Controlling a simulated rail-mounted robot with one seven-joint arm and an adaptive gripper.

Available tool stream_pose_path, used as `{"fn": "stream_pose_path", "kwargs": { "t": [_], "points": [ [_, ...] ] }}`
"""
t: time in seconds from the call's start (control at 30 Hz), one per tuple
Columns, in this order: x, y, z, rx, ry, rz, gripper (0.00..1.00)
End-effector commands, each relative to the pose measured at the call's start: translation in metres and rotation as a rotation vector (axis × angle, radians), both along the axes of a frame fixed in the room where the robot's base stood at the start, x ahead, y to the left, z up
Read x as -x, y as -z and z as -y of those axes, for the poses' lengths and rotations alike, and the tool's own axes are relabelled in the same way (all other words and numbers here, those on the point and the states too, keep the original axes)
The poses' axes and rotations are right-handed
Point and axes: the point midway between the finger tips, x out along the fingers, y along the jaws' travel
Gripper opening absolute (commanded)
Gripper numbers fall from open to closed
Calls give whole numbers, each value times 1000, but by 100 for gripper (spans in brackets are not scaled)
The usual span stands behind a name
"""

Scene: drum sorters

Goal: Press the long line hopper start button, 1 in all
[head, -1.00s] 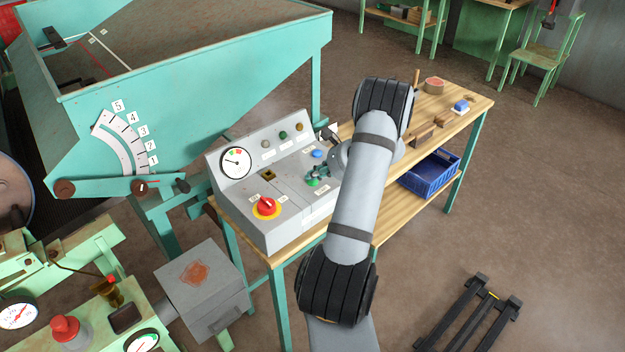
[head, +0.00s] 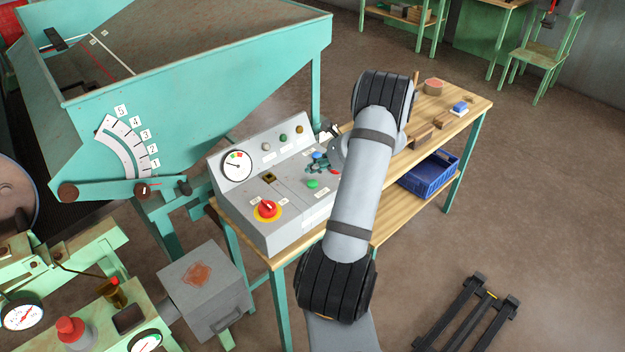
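The grey control panel (head: 285,235) stands on the wooden bench. Its sloping top bears a green button (head: 313,184), a blue button (head: 317,155) and a red button (head: 335,171), partly beside my arm. The labels are too small to read, so I cannot tell which is the long line hopper start button. My arm hides the panel's right end.
A red rotary knob (head: 267,208) on a yellow plate, a gauge (head: 237,165) and small lamps (head: 283,138) are on the panel. A teal hopper (head: 220,90) stands behind left. The bench (head: 455,110) holds small items at right; a blue crate (head: 430,175) is below.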

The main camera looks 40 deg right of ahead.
Motion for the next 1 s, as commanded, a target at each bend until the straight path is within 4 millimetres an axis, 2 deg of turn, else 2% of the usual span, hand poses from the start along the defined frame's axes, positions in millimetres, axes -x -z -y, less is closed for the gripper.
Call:
{"fn": "stream_pose_path", "kwargs": {
  "t": [0.1, 0.27, 1.0],
  "points": [
    [0, -16, 0, 1, -1, 0, 0],
    [0, -27, 0, 0, 0, 0, 0],
    [0, -27, 0, 0, -1, -1, 0]
  ]
}}
